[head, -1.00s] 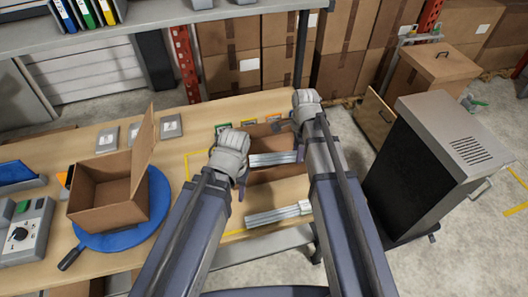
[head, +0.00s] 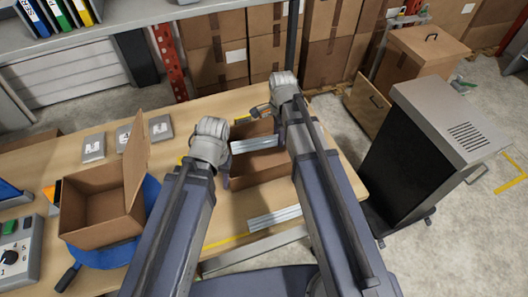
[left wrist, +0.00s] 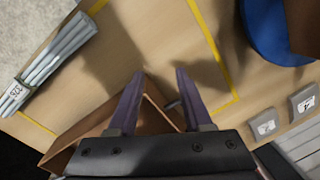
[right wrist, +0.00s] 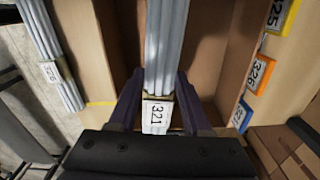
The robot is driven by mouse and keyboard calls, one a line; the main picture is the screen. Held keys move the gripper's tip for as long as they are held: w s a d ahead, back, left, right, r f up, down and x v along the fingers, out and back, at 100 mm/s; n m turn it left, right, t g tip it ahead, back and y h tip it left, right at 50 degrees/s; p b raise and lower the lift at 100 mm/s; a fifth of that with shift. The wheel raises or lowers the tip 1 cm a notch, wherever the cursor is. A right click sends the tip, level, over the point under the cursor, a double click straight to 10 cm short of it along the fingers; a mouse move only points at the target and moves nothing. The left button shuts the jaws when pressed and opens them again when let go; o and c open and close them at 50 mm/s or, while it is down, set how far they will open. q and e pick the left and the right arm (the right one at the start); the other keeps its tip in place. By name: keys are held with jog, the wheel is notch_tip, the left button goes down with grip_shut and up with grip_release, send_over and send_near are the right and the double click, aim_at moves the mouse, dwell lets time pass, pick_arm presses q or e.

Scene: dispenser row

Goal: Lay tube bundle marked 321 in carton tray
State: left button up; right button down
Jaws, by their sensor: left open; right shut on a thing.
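The tube bundle marked 321 (right wrist: 157,85) is a set of pale grey tubes with a labelled band. My right gripper (right wrist: 157,98) is shut on it at the band. In the head view the bundle (head: 255,145) spans the open brown carton tray (head: 262,168), level with or above its walls; I cannot tell whether it touches the tray floor. My left gripper (left wrist: 158,85) is open and empty at the tray's left end, and the carton wall (left wrist: 150,118) shows below its fingers. The fingertips of my right gripper are mostly hidden in the head view.
Another tube bundle (head: 274,218), seemingly marked 326 (right wrist: 50,71), lies near the table's front edge. Coloured number tags (right wrist: 261,75) stand along the tray's far side. An open carton (head: 100,207) on a blue disc (head: 151,190) is to the left. A dark cabinet (head: 420,150) stands right.

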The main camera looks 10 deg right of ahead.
jog(key=shift+w+a, duration=0.35)
jog(key=shift+w, duration=0.05)
jog(key=shift+w+a+r+n, duration=0.25)
jog(key=shift+w+a+n, duration=0.05)
jog(key=shift+a+n, duration=0.1)
jog(key=shift+w+a, duration=0.65)
jog(key=shift+a, duration=0.2)
pick_arm(q)
notch_tip(320, 180, down, 6)
jog(key=b, duration=0.5)
jog(key=shift+r+b, duration=0.2)
jog(key=shift+b, duration=0.1)
pick_arm(e)
send_over(268, 154)
jog(key=shift+n, duration=0.3)
notch_tip(268, 154, down, 6)
jog(key=shift+f, duration=0.1)
pick_arm(q)
notch_tip(268, 154, down, 4)
jog(key=b, duration=0.3)
jog(key=shift+r+b, duration=0.2)
jog(key=shift+b, duration=0.1)
pick_arm(e)
notch_tip(268, 154, down, 4)
jog(key=shift+r, duration=0.2)
